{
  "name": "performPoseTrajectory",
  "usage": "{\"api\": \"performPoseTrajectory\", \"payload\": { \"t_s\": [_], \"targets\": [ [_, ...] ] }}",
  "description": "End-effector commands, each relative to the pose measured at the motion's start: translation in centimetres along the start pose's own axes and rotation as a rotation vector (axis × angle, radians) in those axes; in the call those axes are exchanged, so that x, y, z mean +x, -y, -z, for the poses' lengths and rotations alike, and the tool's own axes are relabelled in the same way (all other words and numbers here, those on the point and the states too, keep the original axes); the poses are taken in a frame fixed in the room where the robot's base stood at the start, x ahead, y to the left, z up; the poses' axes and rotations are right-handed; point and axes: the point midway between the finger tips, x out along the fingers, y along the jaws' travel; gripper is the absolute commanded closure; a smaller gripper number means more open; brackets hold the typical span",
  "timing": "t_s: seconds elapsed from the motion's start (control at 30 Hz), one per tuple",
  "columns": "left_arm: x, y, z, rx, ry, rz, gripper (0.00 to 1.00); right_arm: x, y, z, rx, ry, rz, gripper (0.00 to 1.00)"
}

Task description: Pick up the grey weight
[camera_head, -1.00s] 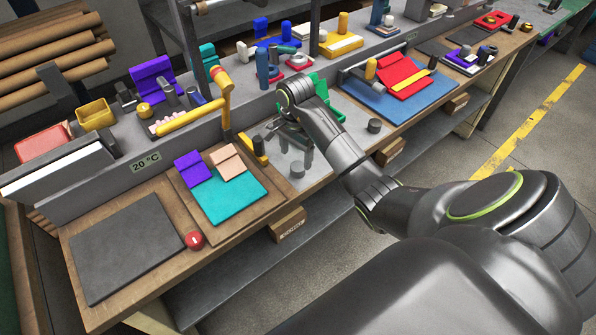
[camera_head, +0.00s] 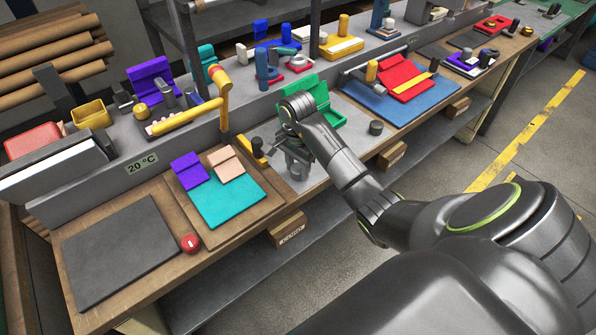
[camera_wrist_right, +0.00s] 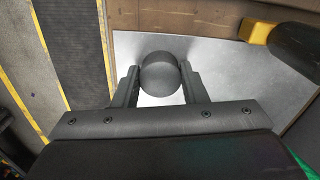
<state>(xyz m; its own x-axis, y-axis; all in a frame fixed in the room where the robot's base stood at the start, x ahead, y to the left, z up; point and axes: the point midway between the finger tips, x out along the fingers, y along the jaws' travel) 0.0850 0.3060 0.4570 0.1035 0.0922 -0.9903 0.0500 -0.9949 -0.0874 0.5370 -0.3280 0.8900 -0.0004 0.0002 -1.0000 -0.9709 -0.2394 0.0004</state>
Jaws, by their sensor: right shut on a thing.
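The grey weight (camera_wrist_right: 160,74) is a dark, rounded piece standing on a light metal plate (camera_wrist_right: 225,62). In the right wrist view it sits between the two fingers of my right gripper (camera_wrist_right: 158,88), which touch it from both sides. In the head view my right gripper (camera_head: 297,164) points down at the same plate, and the fingers largely hide the weight. My right gripper is shut on it. I cannot tell any gap between the weight and the plate. My left gripper is not in view.
A yellow and black tool (camera_head: 256,150) lies just left of my gripper. A dark cylinder (camera_head: 376,127) stands to its right. An open green case (camera_head: 318,108) is behind.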

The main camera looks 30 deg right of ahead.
Motion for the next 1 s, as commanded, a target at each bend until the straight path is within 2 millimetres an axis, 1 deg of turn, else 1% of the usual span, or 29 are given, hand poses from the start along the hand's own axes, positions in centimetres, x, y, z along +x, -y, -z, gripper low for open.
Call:
{"api": "performPoseTrajectory", "payload": {
  "t_s": [0.03,0.07,0.27,0.43,0.57,0.6,0.67,1.0],
  "targets": [
    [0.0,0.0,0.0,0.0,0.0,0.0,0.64,0.0,0.0,0.0,0.0,0.0,0.0,0.91],
    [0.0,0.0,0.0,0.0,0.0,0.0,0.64,0.0,0.0,0.0,0.0,-0.001,0.001,0.93],
    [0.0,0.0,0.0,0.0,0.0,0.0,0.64,-0.1,0.0,0.0,0.0,-0.001,0.001,0.93],
    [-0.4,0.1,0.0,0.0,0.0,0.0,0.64,-0.9,0.1,0.0,-0.001,-0.001,0.002,0.93],
    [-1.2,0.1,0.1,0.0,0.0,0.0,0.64,-2.7,0.1,0.1,0.0,-0.002,0.004,0.93],
    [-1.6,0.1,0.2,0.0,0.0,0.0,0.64,-3.3,0.0,0.1,0.0,-0.002,0.002,0.93],
    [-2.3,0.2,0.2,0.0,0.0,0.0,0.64,-3.9,0.0,0.0,0.001,-0.001,0.0,0.93],
    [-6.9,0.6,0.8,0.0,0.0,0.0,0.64,-8.5,0.0,0.0,0.0,0.0,0.001,0.93]
  ]
}}
